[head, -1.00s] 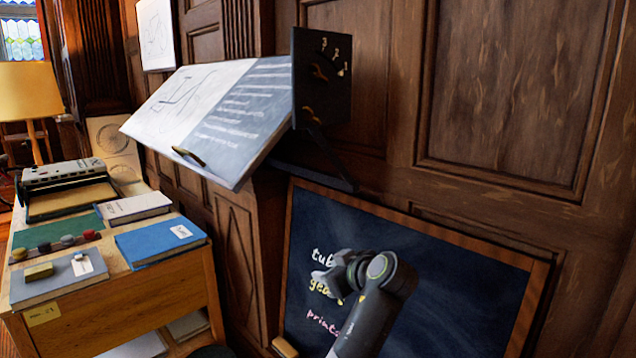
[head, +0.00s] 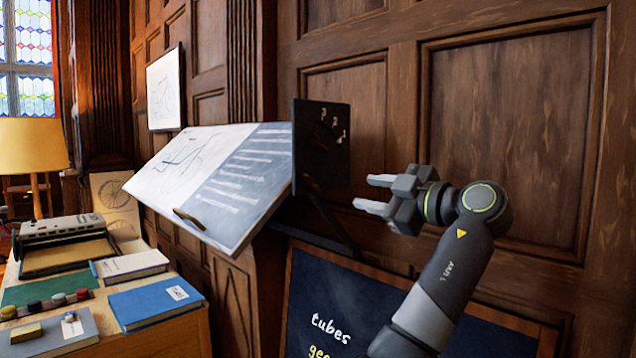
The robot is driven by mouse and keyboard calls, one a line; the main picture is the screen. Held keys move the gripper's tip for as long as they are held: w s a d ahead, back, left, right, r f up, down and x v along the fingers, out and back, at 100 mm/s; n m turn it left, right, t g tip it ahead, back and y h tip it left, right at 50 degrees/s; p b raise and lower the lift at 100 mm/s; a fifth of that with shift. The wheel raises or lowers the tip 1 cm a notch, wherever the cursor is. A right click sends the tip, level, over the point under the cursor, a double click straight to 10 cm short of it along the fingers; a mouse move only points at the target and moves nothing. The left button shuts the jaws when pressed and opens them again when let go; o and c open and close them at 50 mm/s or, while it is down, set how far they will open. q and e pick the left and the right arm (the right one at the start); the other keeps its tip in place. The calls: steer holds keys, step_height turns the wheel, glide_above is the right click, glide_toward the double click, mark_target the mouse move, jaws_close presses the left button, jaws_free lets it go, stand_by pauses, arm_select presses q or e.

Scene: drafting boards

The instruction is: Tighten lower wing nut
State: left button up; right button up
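The drafting board (head: 215,180) is tilted, with a dark square plate (head: 335,165) on its right end. The plate bears a few small pale numerals near its upper right. The lower wing nut (head: 311,183) is a small, dim brownish shape low on the plate. A second, upper wing nut (head: 325,130) is hard to make out in shadow. My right gripper is not in view.
A dark support arm (head: 330,222) runs down below the plate. A chalkboard (head: 350,310) stands below, against the wood-panelled wall (head: 510,130).

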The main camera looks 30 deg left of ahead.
mark_target(316, 184)
arm_select(q)
steer(key=p+x, duration=0.4)
steer(key=x, duration=1.1)
steer(key=shift+d, duration=0.1)
jaws_close()
